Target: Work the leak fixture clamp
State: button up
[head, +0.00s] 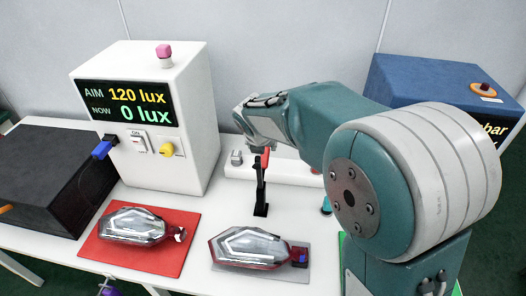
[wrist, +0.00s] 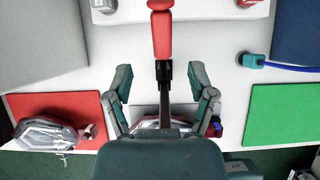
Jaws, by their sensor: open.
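The clamp lever, with a red handle (head: 264,160) and a black lower part (head: 261,198), stands upright behind the lamp on the grey mat in the head view. In the wrist view its red handle (wrist: 161,35) is at the top middle, with the black stem below it. My gripper (wrist: 162,80) is open, one finger on each side of the black stem, with clear gaps and no visible contact. The tail lamp (head: 246,248) lies on a grey mat (head: 290,274); in the wrist view my gripper mostly hides it. My arm hides the fingers in the head view.
Another lamp (head: 137,226) lies on a red mat (head: 170,262). A white lux tester (head: 195,110) reads 0, aim 120. A white bar (head: 238,170) is behind the lever. A blue box (head: 400,75) is at right. A teal connector (wrist: 251,61) and green mat (wrist: 285,115) are right.

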jog(key=v, duration=0.4)
jog(key=shift+s, duration=0.1)
